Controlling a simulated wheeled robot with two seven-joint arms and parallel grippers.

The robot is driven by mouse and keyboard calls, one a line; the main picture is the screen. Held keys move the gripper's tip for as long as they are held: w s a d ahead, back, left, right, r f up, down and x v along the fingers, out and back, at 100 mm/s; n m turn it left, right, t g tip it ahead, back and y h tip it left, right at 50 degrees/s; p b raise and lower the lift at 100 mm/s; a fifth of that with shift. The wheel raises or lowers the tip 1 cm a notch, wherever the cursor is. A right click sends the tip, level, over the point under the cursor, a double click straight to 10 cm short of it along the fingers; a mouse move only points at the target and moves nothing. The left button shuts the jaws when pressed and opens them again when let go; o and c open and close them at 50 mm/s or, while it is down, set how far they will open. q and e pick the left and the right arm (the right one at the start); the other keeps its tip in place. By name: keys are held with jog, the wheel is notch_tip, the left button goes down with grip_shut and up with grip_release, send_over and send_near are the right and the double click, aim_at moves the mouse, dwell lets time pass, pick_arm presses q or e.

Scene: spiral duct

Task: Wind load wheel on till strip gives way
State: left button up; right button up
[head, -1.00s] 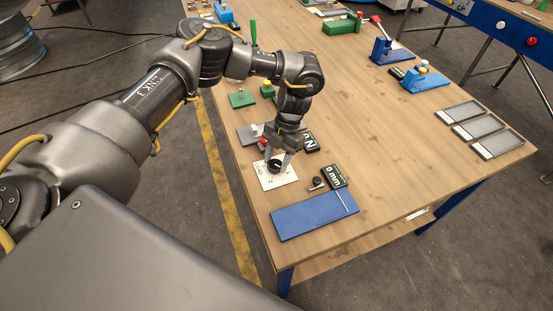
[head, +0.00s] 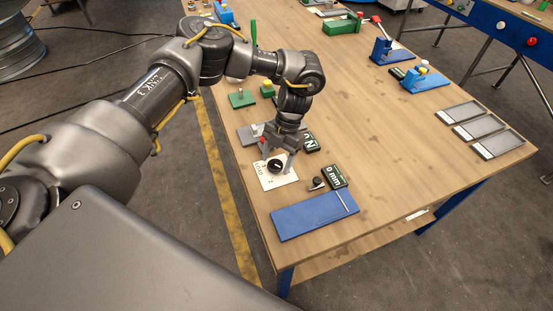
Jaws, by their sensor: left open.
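The load wheel (head: 275,166) is a black knob on a white plate (head: 281,180) with printed marks, near the left edge of the table. My left gripper (head: 277,158) is open over it, pointing down, with its fingers at either side of the knob. I cannot tell whether the fingers touch it. A dark readout with an "N" (head: 310,143) stands just right of the gripper, and a readout showing "0 mm" (head: 334,176) lies to the right of the plate. The strip cannot be made out for certain. My right gripper is not in view.
A blue plate (head: 314,216) lies in front of the wheel, and a small black knob (head: 317,183) sits beside the mm readout. Green blocks (head: 242,98) stand behind. Grey trays (head: 480,128) lie at the right; the table's middle is clear.

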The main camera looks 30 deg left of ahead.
pick_arm(q)
jog(key=b+v, duration=0.1)
jog(key=v, duration=0.9)
jog(key=shift+r+b, duration=0.3)
jog(key=shift+b, duration=0.05)
